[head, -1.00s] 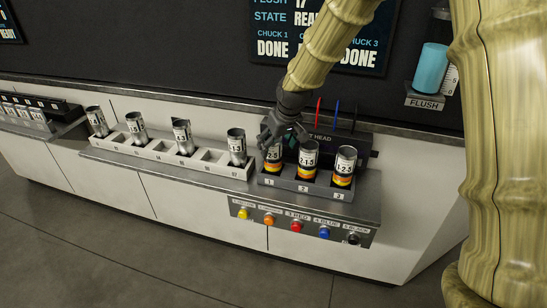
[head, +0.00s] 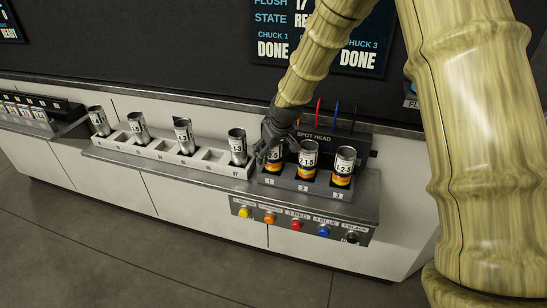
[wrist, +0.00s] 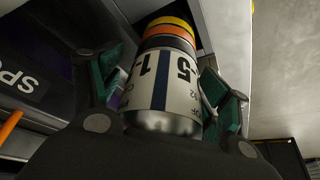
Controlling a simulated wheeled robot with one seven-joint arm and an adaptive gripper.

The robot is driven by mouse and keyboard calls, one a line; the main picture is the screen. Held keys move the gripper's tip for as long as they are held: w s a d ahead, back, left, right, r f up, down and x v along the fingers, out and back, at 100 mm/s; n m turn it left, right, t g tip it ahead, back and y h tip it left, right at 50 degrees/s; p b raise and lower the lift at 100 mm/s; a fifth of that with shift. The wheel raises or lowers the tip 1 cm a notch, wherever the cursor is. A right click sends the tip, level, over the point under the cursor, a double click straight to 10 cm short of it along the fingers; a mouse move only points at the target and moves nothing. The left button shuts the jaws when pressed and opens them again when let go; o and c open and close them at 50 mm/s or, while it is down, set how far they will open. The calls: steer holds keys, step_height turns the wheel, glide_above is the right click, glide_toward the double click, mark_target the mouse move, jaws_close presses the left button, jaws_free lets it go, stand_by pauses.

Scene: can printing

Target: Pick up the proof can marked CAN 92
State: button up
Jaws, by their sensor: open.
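A silver can with a white label and yellow and orange bands (head: 272,167) stands in the first chuck, at the left of the chuck block. My gripper (head: 274,152) is at its top, partly covering it. In the wrist view this can (wrist: 162,88) lies between my open gripper's (wrist: 168,80) teal-padded fingers, its label reading upside down. Large print like "1" and "5" shows; the small print is too unclear to confirm CAN 92. Two similar banded cans stand in chucks 2 (head: 307,160) and 3 (head: 344,167).
A white rack (head: 215,157) left of the chuck block holds several silver cans and has some empty slots. The spot head (head: 335,142) with coloured pens stands right behind the chucks. Coloured buttons (head: 296,226) line the counter front. A dark wall is behind.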

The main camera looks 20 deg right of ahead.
steer(key=c, duration=0.7)
steer(key=shift+c, duration=0.4)
